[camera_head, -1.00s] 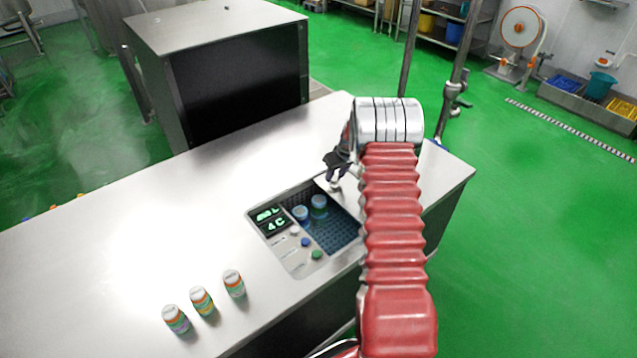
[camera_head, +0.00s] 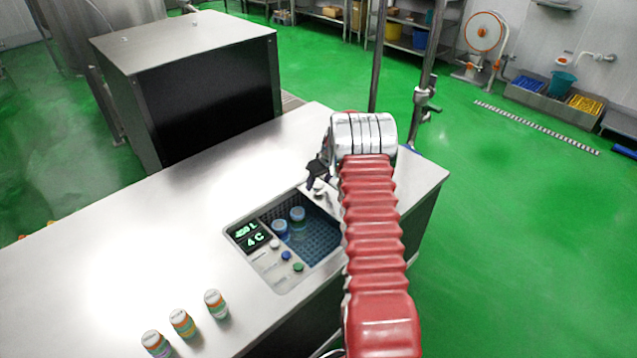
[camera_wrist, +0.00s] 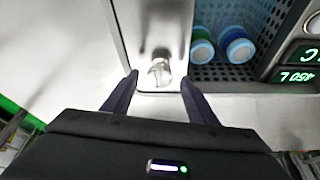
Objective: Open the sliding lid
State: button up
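The sliding lid (camera_wrist: 128,12) is a bright metal plate with a small round knob (camera_wrist: 160,72). In the head view the knob (camera_head: 319,187) shows just below my gripper (camera_head: 317,172). The lid is partly open; the uncovered part of the perforated well (camera_head: 322,238) holds two blue-capped bottles (camera_head: 297,214). They also show in the wrist view (camera_wrist: 236,44). My gripper (camera_wrist: 158,80) is open, its dark fingertips apart on either side of the knob in the picture. Gaps show at both sides; I cannot tell the depth. My red-sleeved arm hides the lid's right part in the head view.
A control panel (camera_head: 268,258) with green displays and several buttons borders the well on the left. Three small bottles (camera_head: 183,322) stand on the steel counter (camera_head: 110,240) at lower left. A large steel box (camera_head: 180,42) stands behind the counter. The counter's middle is clear.

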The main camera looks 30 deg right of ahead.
jog(key=shift+r, duration=0.1)
jog(key=v, duration=1.3)
jog(key=shift+s+r, duration=0.15)
dwell(0.5)
